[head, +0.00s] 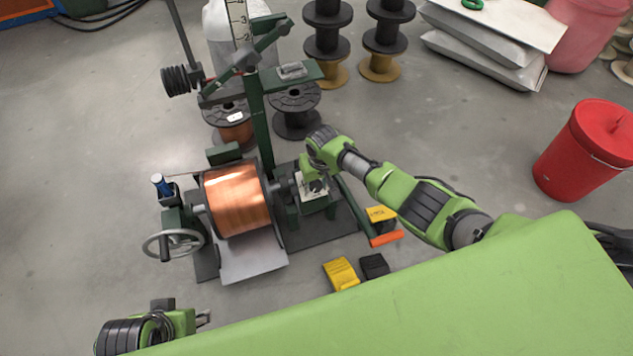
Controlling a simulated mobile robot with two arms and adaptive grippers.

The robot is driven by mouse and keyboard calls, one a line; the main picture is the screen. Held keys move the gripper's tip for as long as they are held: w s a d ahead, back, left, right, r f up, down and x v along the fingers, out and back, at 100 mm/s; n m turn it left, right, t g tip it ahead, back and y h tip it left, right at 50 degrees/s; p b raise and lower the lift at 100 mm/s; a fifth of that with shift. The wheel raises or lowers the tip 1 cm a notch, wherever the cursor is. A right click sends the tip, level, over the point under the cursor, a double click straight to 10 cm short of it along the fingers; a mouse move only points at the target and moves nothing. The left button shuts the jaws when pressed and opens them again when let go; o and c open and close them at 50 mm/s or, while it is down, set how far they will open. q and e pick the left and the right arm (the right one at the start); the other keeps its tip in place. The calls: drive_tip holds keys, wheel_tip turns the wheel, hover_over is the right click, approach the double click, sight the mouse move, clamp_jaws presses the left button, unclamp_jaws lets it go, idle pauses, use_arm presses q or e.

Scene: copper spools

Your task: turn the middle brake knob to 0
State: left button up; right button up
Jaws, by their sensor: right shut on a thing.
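The winding machine carries a large copper spool (237,199) on its shaft. To the right of the spool is a small green brake unit with a white dial plate (316,193). My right gripper (315,184) reaches down over this plate and is shut on a brake knob there. The knob is hidden by the gripper, so its number and pointer cannot be read. My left gripper (204,318) is at the lower left, away from the machine. Its fingers are too small and edge-on to tell their opening.
A handwheel (173,245) is at the machine's left. A green post with a scale (241,22) stands behind. An orange-handled lever (386,239) and yellow pedal (341,273) are at the front right. A red bin (588,150) stands right. Black spools (327,45) stand at the back.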

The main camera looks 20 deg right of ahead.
use_arm(q)
drive_tip(key=shift+f, duration=0.35)
use_arm(e)
drive_tip(key=shift+s+f, duration=0.2)
use_arm(q)
drive_tip(key=shift+w, duration=0.1)
use_arm(e)
drive_tip(key=o, duration=1.1)
drive_tip(key=shift+w+r, duration=0.1)
drive_tip(key=shift+r, duration=0.5)
wheel_tip(320, 180, up, 11)
drive_tip(key=s, duration=0.2)
drive_tip(key=shift+f, duration=0.15)
